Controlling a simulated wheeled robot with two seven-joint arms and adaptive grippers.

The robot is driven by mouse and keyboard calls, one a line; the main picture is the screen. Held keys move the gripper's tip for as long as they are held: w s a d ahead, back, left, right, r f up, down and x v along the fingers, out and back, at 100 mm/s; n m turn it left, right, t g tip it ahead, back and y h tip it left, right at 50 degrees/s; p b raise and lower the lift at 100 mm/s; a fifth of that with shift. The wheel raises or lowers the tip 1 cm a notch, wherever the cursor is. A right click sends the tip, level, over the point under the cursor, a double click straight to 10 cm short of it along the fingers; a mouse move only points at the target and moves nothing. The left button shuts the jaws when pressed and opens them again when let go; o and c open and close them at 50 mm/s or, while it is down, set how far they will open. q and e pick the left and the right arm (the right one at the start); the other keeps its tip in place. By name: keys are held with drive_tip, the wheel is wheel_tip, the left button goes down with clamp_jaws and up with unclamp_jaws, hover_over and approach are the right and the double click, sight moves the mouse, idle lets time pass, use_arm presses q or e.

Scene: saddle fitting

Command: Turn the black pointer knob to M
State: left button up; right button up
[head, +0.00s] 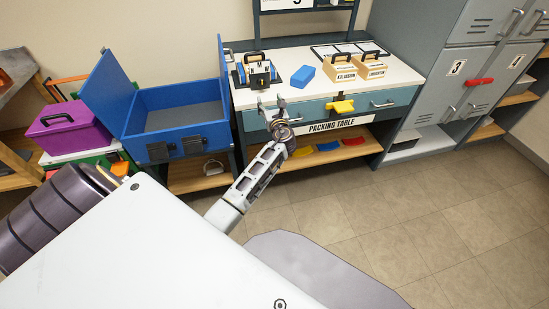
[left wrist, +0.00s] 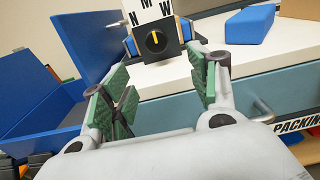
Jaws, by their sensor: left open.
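The black pointer knob (left wrist: 155,41) sits on a black square plate in the left wrist view. Its yellow pointer line stands nearly upright, toward the letters above. A white letter card (left wrist: 150,13) behind it shows N at left, W at right and a cut-off letter at the top edge. In the head view the knob's device (head: 257,72) stands at the left of the packing table; the knob is too small to read there. My left gripper (left wrist: 163,88) is open and empty, with green pads, short of the knob and below it. In the head view my left gripper (head: 273,105) hangs before the table's front edge.
A blue block (head: 304,75) and two wooden boxes (head: 342,68) stand right of the device on the packing table (head: 400,73). An open blue box (head: 180,105) is at left.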

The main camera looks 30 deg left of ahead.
use_arm(q)
drive_tip(key=s+d+f+n+g+h+p, duration=0.1)
drive_tip(key=s+d+f+h+p, duration=0.1)
drive_tip(key=f, duration=0.5)
drive_tip(key=s+d+f+n+h+p, duration=0.2)
drive_tip(key=f+p, duration=0.1)
drive_tip(key=f, duration=0.5)
drive_tip(key=s+d+f+n+g+h+p, duration=0.1)
drive_tip(key=s+d+f+h+p, duration=0.1)
drive_tip(key=f, duration=0.5)
drive_tip(key=shift+s+f+g, duration=0.15)
drive_tip(key=shift+s+g, duration=0.15)
drive_tip(key=shift+d, duration=0.1)
drive_tip(key=shift+n, duration=0.5)
